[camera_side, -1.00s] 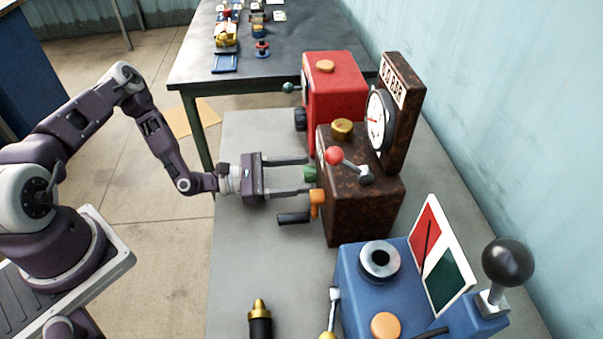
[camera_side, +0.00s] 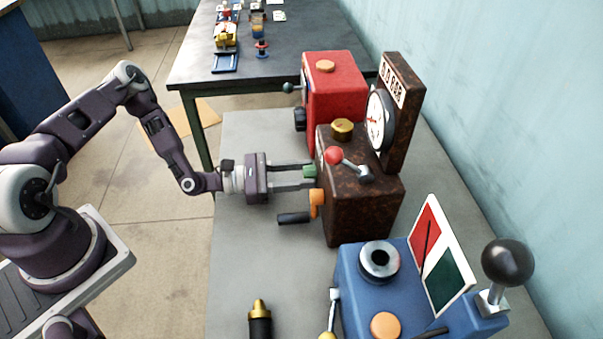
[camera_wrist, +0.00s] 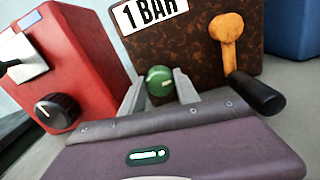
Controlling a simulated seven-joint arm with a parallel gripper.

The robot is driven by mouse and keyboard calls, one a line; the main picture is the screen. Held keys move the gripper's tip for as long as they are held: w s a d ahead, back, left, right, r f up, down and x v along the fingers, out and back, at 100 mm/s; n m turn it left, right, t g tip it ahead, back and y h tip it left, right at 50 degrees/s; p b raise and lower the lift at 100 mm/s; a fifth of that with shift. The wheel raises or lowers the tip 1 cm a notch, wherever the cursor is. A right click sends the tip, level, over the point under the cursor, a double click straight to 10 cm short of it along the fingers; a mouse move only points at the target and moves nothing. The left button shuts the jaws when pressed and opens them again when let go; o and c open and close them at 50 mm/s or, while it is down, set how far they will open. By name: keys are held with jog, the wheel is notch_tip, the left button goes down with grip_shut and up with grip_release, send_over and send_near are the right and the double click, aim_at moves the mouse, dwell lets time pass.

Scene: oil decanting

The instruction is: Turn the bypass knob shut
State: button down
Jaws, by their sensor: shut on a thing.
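The green knob (camera_side: 309,171) sits on the front face of the rusty brown box (camera_side: 362,205). My gripper (camera_side: 313,174) points at that face, with its fingers on either side of the knob and shut on it. In the wrist view the green knob (camera_wrist: 159,80) shows between my fingertips (camera_wrist: 160,88), with a pale mark line across its face. The mark looks close to level in that view. The fingers partly hide the knob's sides.
An orange crank with a black handle (camera_side: 294,218) sticks out just beside my gripper. A red-balled lever (camera_side: 335,155) and a gauge (camera_side: 380,119) are on the brown box. A red machine (camera_side: 337,88) and a blue machine (camera_side: 368,293) flank it.

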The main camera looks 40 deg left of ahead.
jog(key=n, duration=0.6)
dwell(0.3)
jog(key=shift+n, duration=0.4)
jog(key=c, duration=0.9)
grip_release()
jog(key=v, duration=0.7)
jog(key=shift+a, duration=0.1)
